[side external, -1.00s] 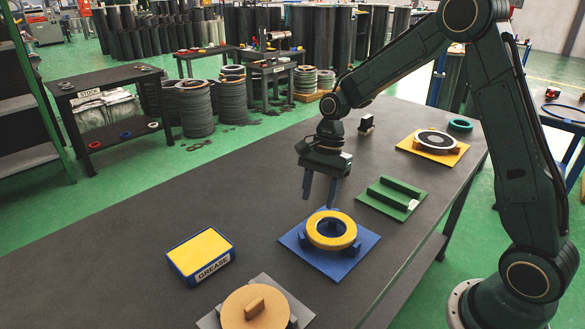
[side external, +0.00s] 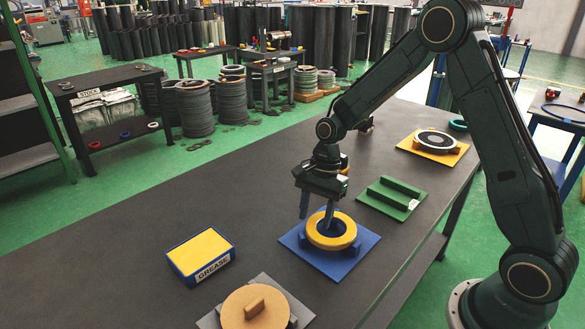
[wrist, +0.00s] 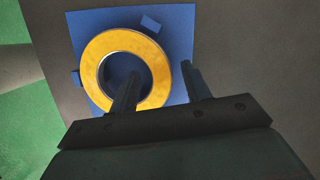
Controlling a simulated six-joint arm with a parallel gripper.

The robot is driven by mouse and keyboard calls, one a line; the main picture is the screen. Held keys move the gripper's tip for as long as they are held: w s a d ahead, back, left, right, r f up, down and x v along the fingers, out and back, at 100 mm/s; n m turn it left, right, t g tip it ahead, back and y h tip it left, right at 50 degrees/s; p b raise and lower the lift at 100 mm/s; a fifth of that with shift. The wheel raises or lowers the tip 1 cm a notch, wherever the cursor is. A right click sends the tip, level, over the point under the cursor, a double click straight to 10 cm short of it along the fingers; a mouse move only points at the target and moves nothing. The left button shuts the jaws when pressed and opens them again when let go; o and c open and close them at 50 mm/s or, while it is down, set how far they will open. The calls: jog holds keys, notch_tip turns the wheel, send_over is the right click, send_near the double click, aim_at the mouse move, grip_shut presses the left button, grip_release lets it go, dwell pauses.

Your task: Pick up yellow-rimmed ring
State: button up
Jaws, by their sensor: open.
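The yellow-rimmed ring (side external: 350,234) lies flat on a blue base plate (side external: 296,240) with small blue blocks around it. It also shows in the wrist view (wrist: 96,55), with a dark hole. My gripper (side external: 316,220) is open and empty, pointing down at the ring's far-left side. In the wrist view my gripper (wrist: 158,73) has one finger over the hole and the other outside the rim on the right, so the fingers straddle one side of the band. Whether the fingertips touch the ring or reach below its top I cannot tell.
A grease box (side external: 201,256) lies left. A round tan lid with a handle (side external: 253,308) is at the front.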

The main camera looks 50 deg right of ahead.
grip_shut()
jog(key=shift+r, duration=0.25)
dwell(0.3)
notch_tip(320, 180, up, 20)
jog(key=shift+f, duration=0.15)
dwell(0.6)
dwell(0.5)
